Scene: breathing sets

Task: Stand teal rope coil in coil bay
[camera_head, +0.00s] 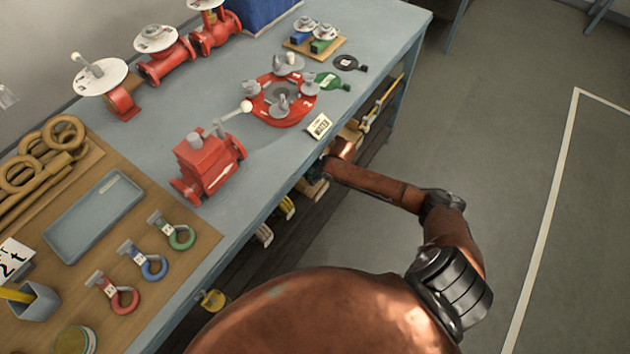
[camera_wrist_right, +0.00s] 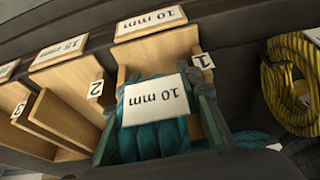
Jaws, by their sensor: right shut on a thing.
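The teal rope coil (camera_wrist_right: 155,138), with a white "10 mm" tag, is between the fingers of my right gripper (camera_wrist_right: 158,108) in the right wrist view. The gripper is shut on it. Behind the coil is a wooden coil bay (camera_wrist_right: 150,55) under a "10 mm" header, between dividers marked 2 and 1. The coil lines up with the bay's mouth; I cannot tell how far inside it is. In the head view my right arm reaches under the bench top, and the coil is hidden there. My left gripper is not in view.
More wooden bays (camera_wrist_right: 62,105) lie to the left, one headed "15 mm". A yellow-black rope coil (camera_wrist_right: 292,85) is at the right. The bench (camera_head: 240,235) above carries red valves (camera_head: 208,165) and colored shackles (camera_head: 150,262). The floor (camera_head: 480,140) right of the bench is clear.

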